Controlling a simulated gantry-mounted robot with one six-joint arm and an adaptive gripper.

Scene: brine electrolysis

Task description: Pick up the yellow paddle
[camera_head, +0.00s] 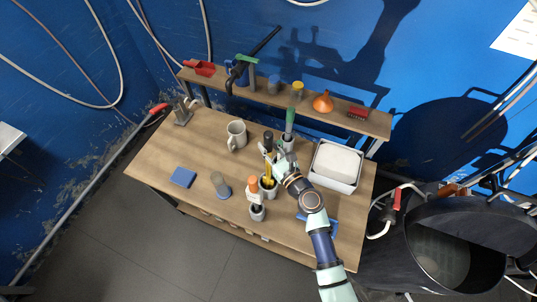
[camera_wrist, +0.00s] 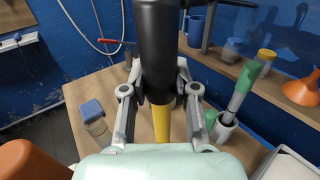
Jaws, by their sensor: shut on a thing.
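The yellow paddle has a black handle (camera_head: 268,139) and a yellow lower part (camera_head: 267,181). In the wrist view its thick black handle (camera_wrist: 158,45) stands between my fingers, with the yellow part (camera_wrist: 162,125) beyond it. My gripper (camera_head: 268,155) is shut on the handle, with a finger on each side; it fills the middle of the wrist view (camera_wrist: 158,97). In the head view the yellow part overlaps a grey cup (camera_head: 270,191). Whether its lower end is inside the cup or above it I cannot tell.
A green-handled paddle (camera_head: 289,119) stands in a cup at the back right; an orange-topped one (camera_head: 253,185) stands in a cup (camera_head: 257,212) in front. A white tray (camera_head: 335,166) is to the right. A mug (camera_head: 236,134) and blue block (camera_head: 183,177) are left.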

